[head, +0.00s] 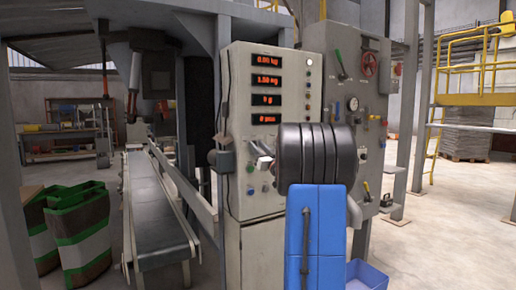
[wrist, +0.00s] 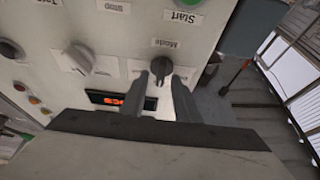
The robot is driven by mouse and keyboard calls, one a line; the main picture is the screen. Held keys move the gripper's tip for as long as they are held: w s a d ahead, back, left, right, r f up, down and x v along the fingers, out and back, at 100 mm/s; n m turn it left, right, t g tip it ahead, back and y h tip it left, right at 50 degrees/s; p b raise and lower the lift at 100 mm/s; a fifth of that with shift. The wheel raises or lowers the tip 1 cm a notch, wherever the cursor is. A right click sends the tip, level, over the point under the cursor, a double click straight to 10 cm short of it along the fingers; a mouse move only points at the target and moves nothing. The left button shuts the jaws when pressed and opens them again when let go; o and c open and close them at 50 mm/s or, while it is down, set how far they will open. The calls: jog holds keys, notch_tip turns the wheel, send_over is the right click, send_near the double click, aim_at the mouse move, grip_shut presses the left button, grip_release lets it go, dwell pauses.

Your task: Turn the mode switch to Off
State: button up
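The mode switch (wrist: 160,68) is a small dark knob on the pale panel, below an upside-down "Mode" label in the wrist view. My gripper (wrist: 161,78) is at the panel with its two grey fingers apart, one on each side of the knob. A gap seems to show between the fingers and the knob; contact is not clear. The position the switch points to cannot be read. In the head view, my gripper (head: 262,162) is at the front of the control cabinet (head: 243,185), and my arm hides part of it; the switch cannot be made out there.
In the wrist view, a pale rotary knob (wrist: 77,58) and a red-digit display (wrist: 107,99) are near the fingers. In the head view, a conveyor (head: 155,210) runs left of the cabinet, with striped bags (head: 80,235) beside it. Open floor lies to the right.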

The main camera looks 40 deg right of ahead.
grip_shut()
jog(key=shift+n+y, duration=0.4)
jog(key=shift+n, duration=0.1)
jog(key=n+y, duration=0.2)
jog(key=n, duration=0.3)
jog(key=n+g+y, duration=0.1)
jog(key=n+y, duration=0.1)
jog(key=n, duration=0.3)
jog(key=n+g+y, duration=0.1)
jog(key=n+y, duration=0.1)
jog(key=n, duration=0.3)
jog(key=shift+a+f+y, duration=0.1)
jog(key=shift+y, duration=0.3)
jog(key=shift+n, duration=0.3)
grip_release()
